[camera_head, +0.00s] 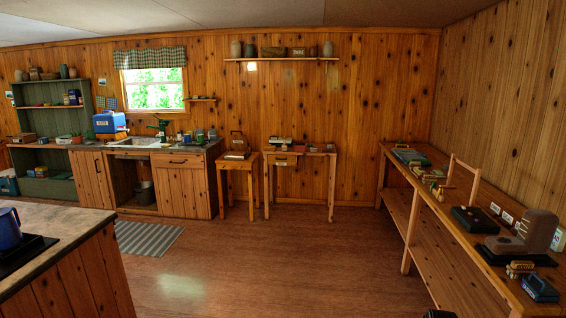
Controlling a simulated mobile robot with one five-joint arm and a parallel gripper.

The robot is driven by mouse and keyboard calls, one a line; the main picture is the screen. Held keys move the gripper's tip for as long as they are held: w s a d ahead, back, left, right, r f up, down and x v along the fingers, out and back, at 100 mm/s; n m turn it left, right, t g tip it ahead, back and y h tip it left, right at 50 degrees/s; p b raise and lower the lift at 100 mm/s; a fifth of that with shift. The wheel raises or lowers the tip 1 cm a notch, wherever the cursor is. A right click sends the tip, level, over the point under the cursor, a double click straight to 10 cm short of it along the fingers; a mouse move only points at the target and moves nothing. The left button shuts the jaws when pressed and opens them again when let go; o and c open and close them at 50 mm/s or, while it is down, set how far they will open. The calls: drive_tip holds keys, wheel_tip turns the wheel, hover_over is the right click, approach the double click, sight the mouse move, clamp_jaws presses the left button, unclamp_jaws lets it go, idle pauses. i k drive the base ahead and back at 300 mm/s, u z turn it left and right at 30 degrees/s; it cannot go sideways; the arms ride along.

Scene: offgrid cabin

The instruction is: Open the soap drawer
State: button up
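No drawer here carries a readable soap label, so I cannot tell which one is the soap drawer. A small drawer front (283,160) with a dark pull shows under the top of the narrow wooden table (316,154) at the back wall, and it looks shut. Another front with a dark handle (178,162) is on the sink cabinet (188,190) and also looks shut. My gripper is not recognisable in view. A small dark shape (440,314) is cut off at the bottom edge, and I cannot tell what it is.
A small side table (237,166) stands between the sink cabinet and the narrow table. A long workbench (445,205) with several items runs along the right wall. A counter (65,222) fills the lower left. A striped rug (146,238) lies near the sink. The middle floor (270,255) is clear.

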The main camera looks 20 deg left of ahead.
sight(283, 156)
drive_tip(key=u, duration=0.35)
drive_tip(key=i, duration=1.95)
drive_tip(key=u, duration=0.85)
drive_tip(key=i, duration=2.35)
drive_tip(key=u, duration=0.3)
drive_tip(key=i, duration=2.45)
drive_tip(key=z, duration=0.35)
drive_tip(key=i, duration=1.15)
drive_tip(key=z, duration=0.05)
